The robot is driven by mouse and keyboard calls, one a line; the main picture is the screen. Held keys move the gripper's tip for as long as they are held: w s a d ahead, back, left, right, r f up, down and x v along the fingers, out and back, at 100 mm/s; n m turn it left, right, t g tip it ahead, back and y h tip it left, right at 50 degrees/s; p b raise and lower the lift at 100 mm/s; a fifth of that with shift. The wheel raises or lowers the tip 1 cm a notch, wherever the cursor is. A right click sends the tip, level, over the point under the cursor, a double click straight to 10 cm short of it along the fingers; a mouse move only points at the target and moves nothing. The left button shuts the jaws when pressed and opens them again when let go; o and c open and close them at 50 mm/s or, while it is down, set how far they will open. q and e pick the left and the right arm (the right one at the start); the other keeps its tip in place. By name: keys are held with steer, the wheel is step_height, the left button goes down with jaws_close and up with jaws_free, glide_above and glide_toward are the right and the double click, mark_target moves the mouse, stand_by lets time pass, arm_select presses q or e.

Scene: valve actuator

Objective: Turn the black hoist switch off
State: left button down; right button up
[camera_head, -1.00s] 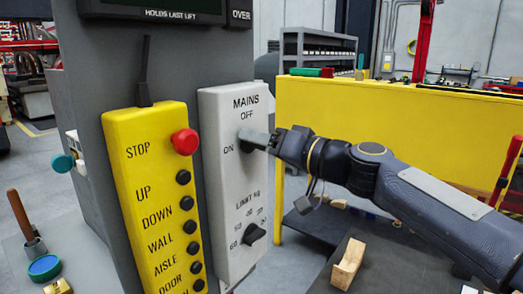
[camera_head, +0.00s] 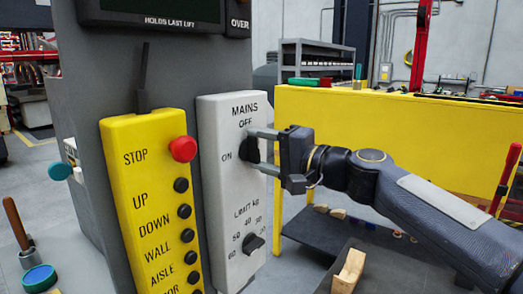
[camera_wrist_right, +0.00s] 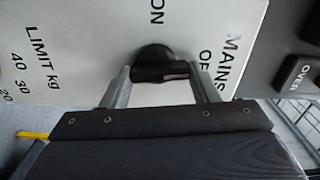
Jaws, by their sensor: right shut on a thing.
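The black mains switch (camera_head: 252,150) is a rotary knob on a white panel (camera_head: 222,200), with "MAINS" and "OFF" printed above it and "ON" to its left. My right gripper (camera_head: 262,152) comes in from the right, with one finger above the knob and one below, and is shut on it. In the right wrist view, the knob (camera_wrist_right: 160,73) sits between the two fingers of the right gripper (camera_wrist_right: 161,78). Its exact pointing direction is partly hidden. My left gripper is not in view.
A second black knob, marked "LIMIT kg" (camera_head: 254,243), is lower on the panel. A yellow control box (camera_head: 155,210) with a red stop button (camera_head: 183,149) and several black buttons stands just left. A wooden block (camera_head: 348,271) lies below my right arm.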

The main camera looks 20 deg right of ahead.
steer(key=shift+m, duration=0.6)
steer(key=o, duration=1)
steer(key=shift+d, duration=0.1)
steer(key=b+v, duration=0.1)
steer(key=v, duration=0.6)
steer(key=shift+s+d, duration=0.2)
steer(key=shift+s, duration=0.15)
